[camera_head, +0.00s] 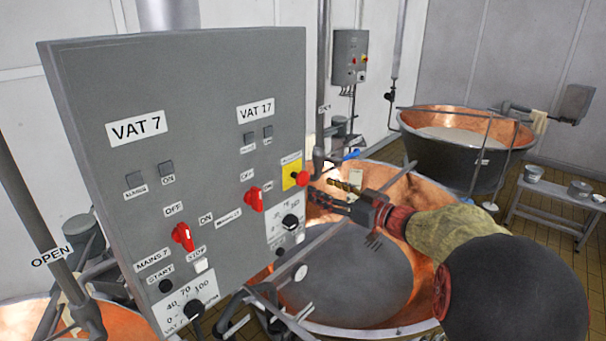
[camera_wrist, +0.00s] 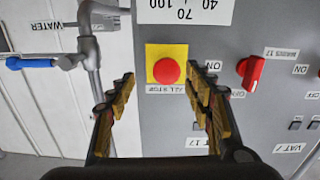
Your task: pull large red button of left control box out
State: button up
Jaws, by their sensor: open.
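The large grey control box (camera_head: 110,80) fills the left of the head view, labelled VAT 7 and VAT 17. Its large red button (camera_head: 301,178) sits on a yellow plate (camera_head: 288,172) near the box's right edge. In the wrist view the round red button (camera_wrist: 166,71) shows on its yellow plate, upside down, beyond my fingertips and between their lines. My gripper (camera_head: 325,198) is to the right of the button in the head view, fingers pointing left toward the box. In the wrist view my gripper (camera_wrist: 160,88) is open and empty, apart from the button.
Red rotary switches (camera_head: 183,236) and (camera_head: 254,199) and a black knob (camera_head: 291,222) are on the same panel. A pipe with a blue-handled valve (camera_wrist: 30,62) stands beside the box. A copper vat (camera_head: 425,205) lies below my arm. Another control box (camera_head: 349,55) hangs on the far wall.

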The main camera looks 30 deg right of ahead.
aim_at(305, 180)
jog(key=shift+y, duration=0.4)
jog(key=x, duration=0.2)
jog(key=p+x, duration=0.1)
jog(key=x, duration=0.2)
jog(key=r+p+x, duration=0.1)
jog(key=x, duration=0.1)
jog(key=shift+w+a, duration=0.2)
jog(key=shift+a, duration=0.35)
jog(key=shift+c, duration=0.8)
jog(key=c, duration=1.1)
